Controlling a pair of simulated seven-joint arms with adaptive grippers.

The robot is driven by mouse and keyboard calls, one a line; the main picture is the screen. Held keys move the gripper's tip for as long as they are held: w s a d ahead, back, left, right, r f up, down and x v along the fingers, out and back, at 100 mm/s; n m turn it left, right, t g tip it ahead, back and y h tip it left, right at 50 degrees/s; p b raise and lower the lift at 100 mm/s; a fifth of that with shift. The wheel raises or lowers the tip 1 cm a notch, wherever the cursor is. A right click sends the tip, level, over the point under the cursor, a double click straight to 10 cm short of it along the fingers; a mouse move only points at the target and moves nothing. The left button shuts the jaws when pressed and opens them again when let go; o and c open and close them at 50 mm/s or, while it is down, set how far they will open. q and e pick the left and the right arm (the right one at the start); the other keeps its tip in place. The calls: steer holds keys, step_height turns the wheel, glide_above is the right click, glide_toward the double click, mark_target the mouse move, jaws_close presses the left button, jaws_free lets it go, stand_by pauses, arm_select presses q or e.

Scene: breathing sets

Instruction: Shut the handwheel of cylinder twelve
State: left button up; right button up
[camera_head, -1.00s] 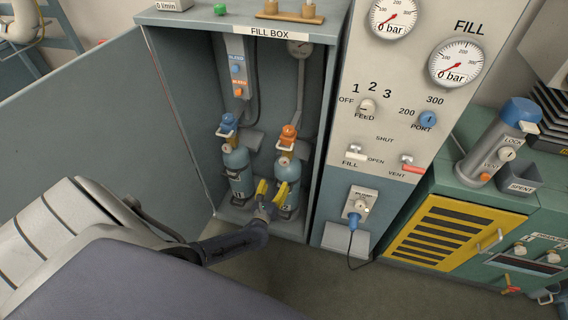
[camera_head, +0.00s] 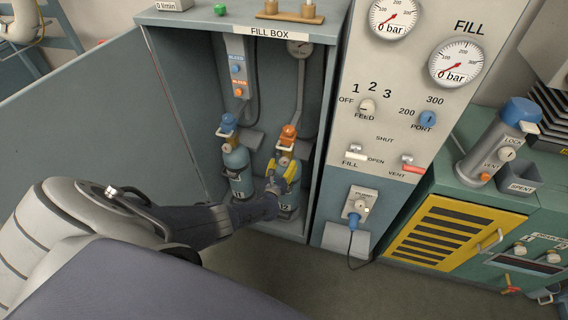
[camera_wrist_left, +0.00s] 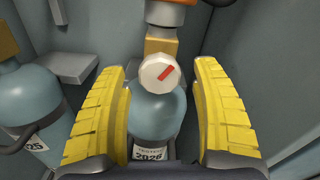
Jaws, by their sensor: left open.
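Cylinder twelve (camera_head: 287,209) is blue and stands upright in the right half of the fill box, with an orange fitting (camera_head: 288,134) above its neck. On its neck a pale round knob with a red bar, which looks like the handwheel (camera_wrist_left: 159,73), faces the left wrist camera. My left gripper (camera_head: 281,170) is open in front of the valve. In the wrist view its yellow fingers (camera_wrist_left: 161,80) stand left and right of the knob, with a visible gap on each side. My right gripper is not in view.
Cylinder eleven (camera_head: 238,175) stands close on the left, with a blue fitting on top. The fill box's right wall (camera_head: 318,130) is close on the right. The open door (camera_head: 100,115) lies left of my arm. The fill panel (camera_head: 385,140) is farther right.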

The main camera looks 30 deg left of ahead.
arm_select(q)
steer(key=shift+w+a, duration=0.1)
steer(key=shift+w, duration=0.35)
steer(key=shift+w+r, duration=0.1)
steer(key=c, duration=1.3)
steer(key=shift+a+m, duration=0.1)
steer(key=shift+m, duration=0.3)
